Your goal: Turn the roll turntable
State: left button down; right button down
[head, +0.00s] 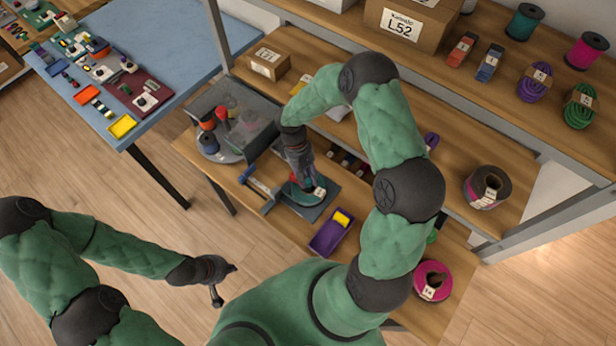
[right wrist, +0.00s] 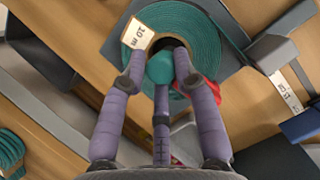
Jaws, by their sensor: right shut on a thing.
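The round grey turntable (head: 229,158) is at the left end of the wooden bench, bearing a dark and orange spool (head: 208,143) and a red item (head: 222,114). A grey panel partly hides it. My right gripper (head: 302,180) is apart from it, over a flat teal coil (head: 295,195) on a dark plate. In the right wrist view, its fingers are shut on a teal piece (right wrist: 160,67) at the middle of the teal coil (right wrist: 197,28), labelled 10 m. I cannot tell whether they are joined. My left gripper (head: 226,283) is open and empty over the floor.
A purple tray (head: 325,243) with a yellow item is in front of the plate (head: 316,211). A blue clamp-like tool (head: 258,187) lies left of it. A magenta spool (head: 433,281) is at the bench's right. Shelves with spools and boxes rise behind. A blue table (head: 180,45) stands left.

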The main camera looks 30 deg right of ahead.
jog(key=shift+s+a+f+n+h+b, duration=0.15)
jog(key=shift+n+h, duration=0.15)
jog(key=shift+n, duration=0.5)
jog(key=shift+s+r+n+h+b, duration=0.15)
jog(key=shift+n+h, duration=0.15)
jog(key=shift+n, duration=0.5)
jog(key=shift+s+a+f+n+h+b, duration=0.15)
jog(key=shift+n+h, duration=0.15)
jog(key=shift+n, duration=0.5)
jog(key=shift+d+n+t+h+b, duration=0.1)
jog(key=shift+n+t+h+b, duration=0.5)
jog(key=shift+n, duration=1.8)
jog(key=shift+n+t+h+b, duration=0.45)
jog(key=shift+n+t, duration=0.55)
jog(key=shift+n, duration=1.4)
jog(key=shift+n+t+b, duration=0.35)
jog(key=shift+n+t, duration=0.25)
jog(key=shift+n, duration=0.8)
jog(key=shift+d+r+n, duration=0.1)
jog(key=shift+r+n, duration=0.1)
jog(key=shift+n, duration=0.3)
